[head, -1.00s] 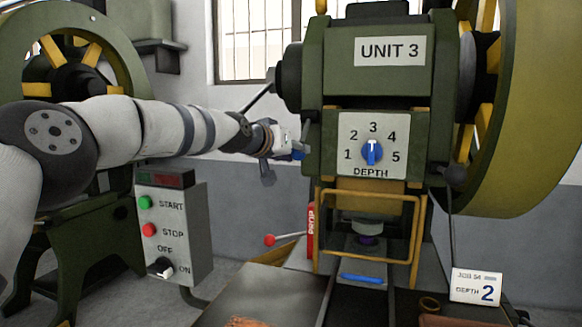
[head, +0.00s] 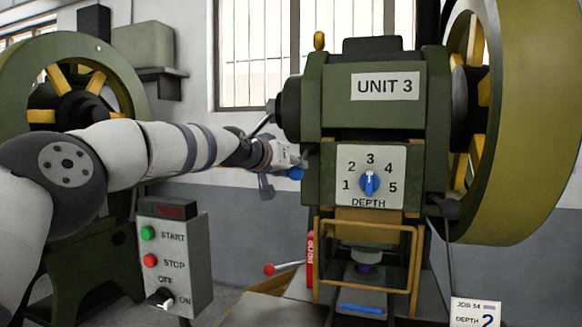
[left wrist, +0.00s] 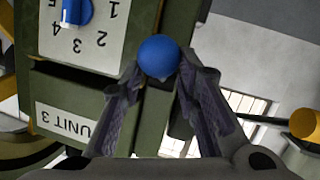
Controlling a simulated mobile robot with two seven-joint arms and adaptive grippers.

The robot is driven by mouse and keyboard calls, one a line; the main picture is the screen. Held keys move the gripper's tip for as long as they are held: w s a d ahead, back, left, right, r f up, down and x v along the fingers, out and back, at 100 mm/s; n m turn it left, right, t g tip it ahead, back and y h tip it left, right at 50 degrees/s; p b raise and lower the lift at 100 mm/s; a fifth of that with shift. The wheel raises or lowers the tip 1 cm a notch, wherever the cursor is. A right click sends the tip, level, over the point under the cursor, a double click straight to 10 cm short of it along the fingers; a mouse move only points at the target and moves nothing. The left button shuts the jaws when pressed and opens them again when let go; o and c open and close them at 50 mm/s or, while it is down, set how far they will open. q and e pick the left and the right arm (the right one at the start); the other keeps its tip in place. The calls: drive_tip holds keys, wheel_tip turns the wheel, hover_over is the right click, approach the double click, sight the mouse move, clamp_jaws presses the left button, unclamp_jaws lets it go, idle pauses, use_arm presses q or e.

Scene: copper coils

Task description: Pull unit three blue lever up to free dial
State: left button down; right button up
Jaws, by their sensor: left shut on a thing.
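The UNIT 3 press (head: 345,95) is green and stands right of centre in the head view. The blue ball knob of its lever (head: 296,173) is on the press's left side, level with the dial plate. My left gripper (head: 284,170) is shut on this knob. In the left wrist view the blue knob (left wrist: 159,56) sits between both fingertips (left wrist: 160,75). The blue depth dial (head: 369,184) points at about 3 on its white plate; part of it also shows in the left wrist view (left wrist: 76,11). The lever's shaft is mostly hidden. My right gripper is not in view.
A grey control box (head: 172,255) with START and STOP buttons stands at lower left. A red-knobbed lever (head: 270,269) is below my gripper. A yellow guard frame (head: 318,265) fronts the press. A card (head: 474,313) reads DEPTH 2.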

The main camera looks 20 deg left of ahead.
use_arm(q)
drive_tip(key=shift+d+r, duration=0.1)
drive_tip(key=shift+r, duration=0.45)
drive_tip(key=c, duration=1.3)
unclamp_jaws()
drive_tip(key=shift+o, duration=0.5)
drive_tip(key=shift+d+f, duration=0.15)
drive_tip(key=shift+d, duration=0.05)
drive_tip(key=shift+a+f, duration=0.1)
drive_tip(key=shift+f, duration=0.1)
drive_tip(key=v, duration=0.7)
drive_tip(key=shift+s, duration=0.3)
